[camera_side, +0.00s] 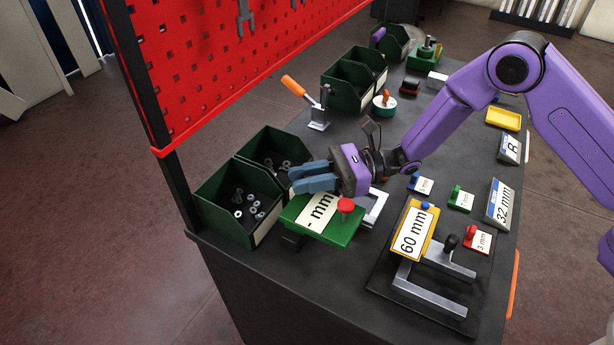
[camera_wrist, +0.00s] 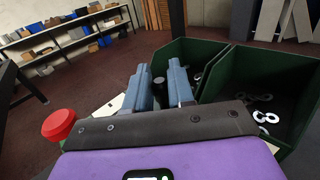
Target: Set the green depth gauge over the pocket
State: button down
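The green depth gauge (camera_side: 348,232) looks to be the larger green plate with a white "- mm" label and a red knob, near the table's left edge. The red knob also shows in the wrist view (camera_wrist: 59,125). My gripper (camera_side: 304,178) is at the plate's far left side, beside the green bins. In the wrist view a dark post (camera_wrist: 160,92) stands between the two blue-grey fingers; I cannot tell whether they grip it. I cannot make out the pocket.
Green bins (camera_side: 225,195) with washers and nuts stand close by on the left. A yellow "60 mm" gauge (camera_side: 428,248) with a grey frame is at the front right. Small blue, green (camera_side: 456,194) and red (camera_side: 476,240) labelled blocks and a "32 mm" sign (camera_side: 499,204) stand right.

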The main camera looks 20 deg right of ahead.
jog(key=w+d, duration=0.8)
jog(key=shift+w+d, duration=0.15)
jog(key=shift+d, duration=0.05)
jog(key=c, duration=1.1)
grip_release()
jog(key=shift+d, duration=0.1)
jog(key=shift+c, duration=0.2)
jog(key=d, duration=1.7)
jog(key=shift+d, duration=0.1)
